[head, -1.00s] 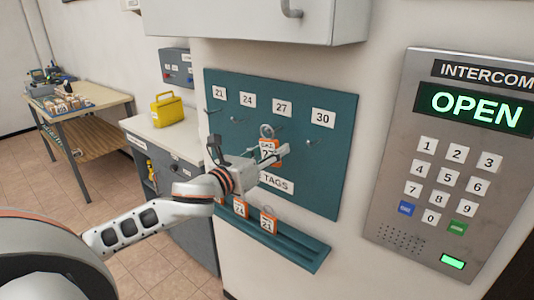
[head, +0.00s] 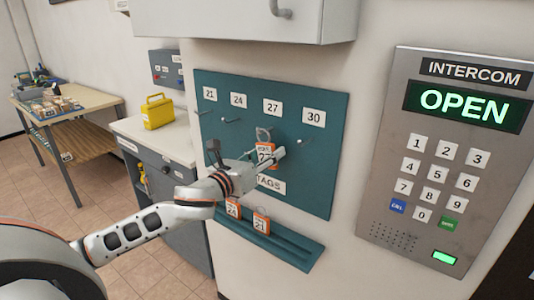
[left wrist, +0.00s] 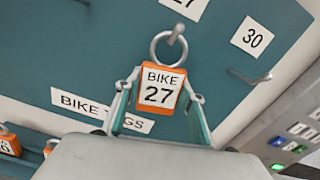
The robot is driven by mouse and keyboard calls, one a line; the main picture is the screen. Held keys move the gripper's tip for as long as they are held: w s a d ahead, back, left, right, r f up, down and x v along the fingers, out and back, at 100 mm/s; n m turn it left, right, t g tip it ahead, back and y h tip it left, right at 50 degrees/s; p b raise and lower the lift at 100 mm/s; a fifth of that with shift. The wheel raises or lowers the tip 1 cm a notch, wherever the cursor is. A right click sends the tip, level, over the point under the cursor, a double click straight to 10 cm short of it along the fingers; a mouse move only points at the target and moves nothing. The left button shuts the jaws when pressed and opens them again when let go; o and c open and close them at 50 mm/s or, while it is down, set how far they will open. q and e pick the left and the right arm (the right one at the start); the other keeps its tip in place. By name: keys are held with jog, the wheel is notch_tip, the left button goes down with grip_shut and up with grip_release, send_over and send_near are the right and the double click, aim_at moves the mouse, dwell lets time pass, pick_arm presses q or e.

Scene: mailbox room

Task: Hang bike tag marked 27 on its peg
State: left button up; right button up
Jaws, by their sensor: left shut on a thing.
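The orange bike tag with a white face marked 27 (head: 264,153) is held upright in front of the teal board (head: 215,150). My left gripper (head: 264,157) is shut on its sides; in the left wrist view its fingers flank the tag (left wrist: 160,90). The tag's metal ring (left wrist: 168,49) stands up above it. A peg (left wrist: 177,33) below the 27 label (head: 272,107) shows within the ring's outline. I cannot tell whether the ring is around the peg or only in front of it. My right gripper is not in view.
The pegs under 21, 24 and 30 (head: 307,141) are bare. Other orange tags (head: 261,220) stand on the ledge (head: 280,245) below the board. A grey cabinet (head: 250,20) overhangs the board. An intercom panel (head: 445,150) is on the right.

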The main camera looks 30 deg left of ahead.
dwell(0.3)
pick_arm(q)
jog(key=o, duration=1.2)
jog(key=shift+c, duration=0.2)
jog(key=shift+s, duration=0.15)
jog(key=shift+s, duration=0.3)
jog(key=s, duration=0.6)
jog(key=shift+s+a, duration=0.3)
jog(key=shift+s, duration=0.05)
